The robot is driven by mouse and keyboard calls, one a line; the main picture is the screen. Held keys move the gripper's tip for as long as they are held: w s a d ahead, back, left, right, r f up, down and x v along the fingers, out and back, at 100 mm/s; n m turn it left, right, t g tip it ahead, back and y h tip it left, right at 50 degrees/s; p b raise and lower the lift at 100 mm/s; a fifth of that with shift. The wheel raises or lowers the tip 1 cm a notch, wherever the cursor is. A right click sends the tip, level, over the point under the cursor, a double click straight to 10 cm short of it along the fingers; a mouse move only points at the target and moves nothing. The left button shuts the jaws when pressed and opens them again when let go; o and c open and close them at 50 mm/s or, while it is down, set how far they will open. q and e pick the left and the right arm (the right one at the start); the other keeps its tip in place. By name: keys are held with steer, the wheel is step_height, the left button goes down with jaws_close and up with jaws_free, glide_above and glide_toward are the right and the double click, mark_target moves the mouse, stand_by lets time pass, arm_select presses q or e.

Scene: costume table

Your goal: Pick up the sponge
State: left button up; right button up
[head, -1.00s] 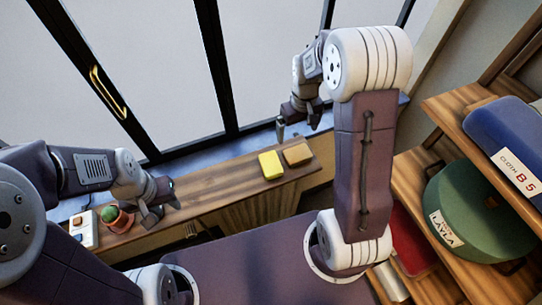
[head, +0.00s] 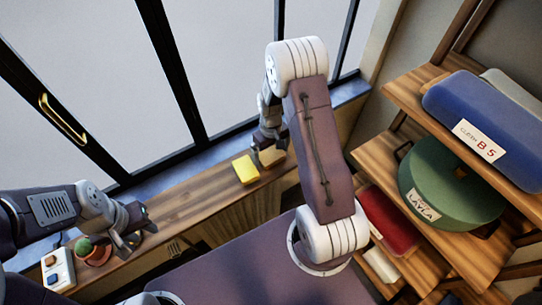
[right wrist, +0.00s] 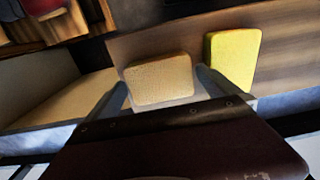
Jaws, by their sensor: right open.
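Two sponge-like blocks lie side by side on the wooden counter, a yellow one (head: 246,169) and a tan one (head: 271,157). In the right wrist view the tan block (right wrist: 160,79) lies between the two fingers of my right gripper (right wrist: 162,84). The yellow block (right wrist: 232,60) lies just outside the right-hand finger. My right gripper (head: 268,146) is open, low over the tan block and partly hiding it in the head view. I cannot tell if its fingers touch the block. My left gripper (head: 135,238) is open and empty over the counter's left part.
The window (head: 90,90) runs behind the counter (head: 190,206). Shelves at right hold a green round case (head: 450,190) and a blue case (head: 485,125).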

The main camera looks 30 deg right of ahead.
mark_target(273, 155)
steer(key=shift+w+f, duration=0.1)
steer(key=shift+f, duration=0.45)
steer(key=c, duration=1.3)
steer(key=r, duration=0.4)
steer(key=shift+s+d+r, duration=0.2)
steer(key=shift+s+r, duration=0.1)
steer(key=s+d+r, duration=0.1)
steer(key=s+r, duration=0.1)
steer(key=s, duration=0.1)
steer(key=s+d+r, duration=0.2)
steer(key=s, duration=0.1)
steer(key=s+d+r+b, duration=0.1)
steer(key=s+d+r, duration=0.1)
steer(key=s, duration=0.2)
steer(key=shift+r, duration=0.25)
steer(key=shift+w, duration=0.1)
